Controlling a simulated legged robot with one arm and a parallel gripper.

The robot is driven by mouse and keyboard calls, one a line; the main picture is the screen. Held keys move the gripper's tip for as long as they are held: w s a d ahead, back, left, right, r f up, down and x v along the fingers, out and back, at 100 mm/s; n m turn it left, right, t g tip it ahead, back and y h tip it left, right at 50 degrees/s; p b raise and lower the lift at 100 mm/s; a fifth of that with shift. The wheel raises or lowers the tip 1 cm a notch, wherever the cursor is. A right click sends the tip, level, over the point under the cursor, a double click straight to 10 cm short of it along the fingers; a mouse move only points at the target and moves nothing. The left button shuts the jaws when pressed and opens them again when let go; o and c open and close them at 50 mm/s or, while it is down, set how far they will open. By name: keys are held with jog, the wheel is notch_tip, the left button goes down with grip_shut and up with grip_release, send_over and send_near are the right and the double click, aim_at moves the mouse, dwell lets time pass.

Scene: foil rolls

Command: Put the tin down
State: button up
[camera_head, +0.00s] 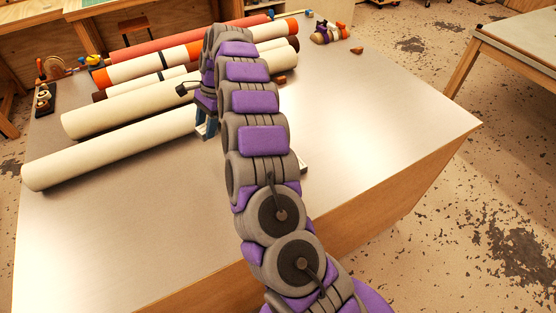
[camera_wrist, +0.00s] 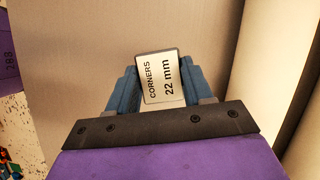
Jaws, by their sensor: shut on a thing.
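The tin (camera_wrist: 163,80) is a small flat-faced piece with a dark rim and a white label reading "CORNERS 22 mm". It sits between the two blue fingers of my gripper (camera_wrist: 158,72) in the wrist view, its label facing the camera and slightly tilted. My gripper is shut on it. In the head view my gripper (camera_head: 206,127) shows as a bit of blue beside my arm, near the ends of the cream rolls; the tin is hidden there. I cannot tell whether the tin touches the table (camera_head: 400,125).
Several rolls lie across the table's left and back, the nearest a cream roll (camera_head: 110,150). A pale-edged item (camera_head: 303,168) is mostly hidden behind my arm. Small items (camera_head: 328,33) stand at the back right. The table's right side and front left are clear.

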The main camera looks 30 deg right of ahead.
jog(key=shift+w+f+m+t, duration=0.15)
jog(key=shift+w+m+t, duration=0.3)
jog(key=shift+m, duration=0.35)
jog(key=shift+w+d+f+m, duration=0.2)
jog(key=shift+w+m, duration=0.15)
jog(key=shift+m, duration=0.25)
jog(key=shift+d+f, duration=0.3)
jog(key=shift+d, duration=0.15)
notch_tip(320, 180, down, 4)
jog(key=shift+d+r+b, duration=0.1)
jog(key=shift+d+b, duration=0.05)
jog(key=shift+b, duration=0.6)
jog(key=shift+a+f, duration=0.25)
jog(key=shift+f, duration=0.45)
notch_tip(320, 180, down, 4)
jog(key=shift+a+r+b, duration=0.15)
jog(key=shift+b, duration=0.55)
jog(key=shift+f, duration=0.25)
jog(key=shift+d+r, duration=0.1)
jog(key=shift+d, duration=0.2)
